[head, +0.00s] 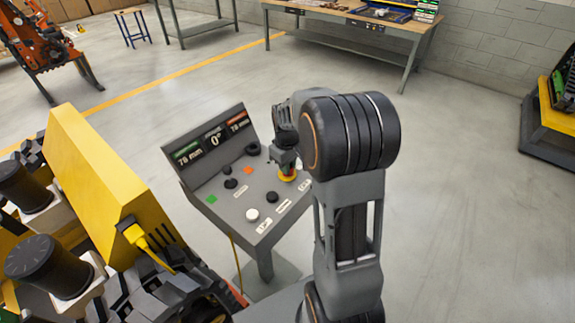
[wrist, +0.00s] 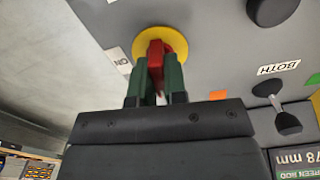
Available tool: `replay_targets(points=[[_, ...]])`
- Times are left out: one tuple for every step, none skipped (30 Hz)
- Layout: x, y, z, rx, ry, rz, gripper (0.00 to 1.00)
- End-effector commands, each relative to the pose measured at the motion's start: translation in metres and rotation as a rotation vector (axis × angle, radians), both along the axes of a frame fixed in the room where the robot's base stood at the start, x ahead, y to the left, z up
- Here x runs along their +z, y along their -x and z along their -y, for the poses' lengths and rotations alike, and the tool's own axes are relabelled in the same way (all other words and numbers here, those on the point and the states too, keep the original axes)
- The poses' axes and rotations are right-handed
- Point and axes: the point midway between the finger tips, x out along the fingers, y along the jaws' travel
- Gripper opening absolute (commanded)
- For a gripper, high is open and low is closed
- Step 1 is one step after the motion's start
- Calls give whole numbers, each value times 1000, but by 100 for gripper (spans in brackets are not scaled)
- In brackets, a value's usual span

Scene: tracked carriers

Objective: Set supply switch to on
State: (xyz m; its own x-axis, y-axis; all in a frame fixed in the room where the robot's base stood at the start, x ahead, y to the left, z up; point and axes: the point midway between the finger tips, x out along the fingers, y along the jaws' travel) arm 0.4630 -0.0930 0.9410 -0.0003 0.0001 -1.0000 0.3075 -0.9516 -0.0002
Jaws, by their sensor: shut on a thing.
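The supply switch is a red handle (wrist: 155,48) on a round yellow plate (wrist: 180,40), set in the grey console's top. My gripper (wrist: 154,80) has its green fingers closed on either side of the red handle. In the head view, my gripper (head: 286,163) reaches down to the yellow plate (head: 288,178) near the console's right edge. A white label (wrist: 119,60), reading ON upside down, lies left of the plate in the wrist view. The handle points along the fingers in that view. Its lower part is hidden between them.
A yellow machine (head: 105,180) stands close on the left.

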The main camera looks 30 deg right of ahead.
Motion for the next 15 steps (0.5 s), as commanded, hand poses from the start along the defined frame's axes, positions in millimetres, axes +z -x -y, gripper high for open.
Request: replay_targets(points=[[0,0,0,-33,1,1,0],[0,0,0,-58,1,1,0],[1,0,0,-93,1,1,0],[1,0,0,-120,1,1,0],[1,0,0,-148,1,1,0],[1,0,0,-186,1,1,0],[1,0,0,-215,1,1,0],[1,0,0,-244,1,1,0],[1,0,0,-282,1,1,0],[1,0,0,-311,1,1,0],[1,0,0,-339,1,1,0],[1,0,0,-377,1,1,0],[1,0,0,-405,1,1,0],[1,0,0,-434,1,1,0],[1,0,0,-472,1,1,0]])
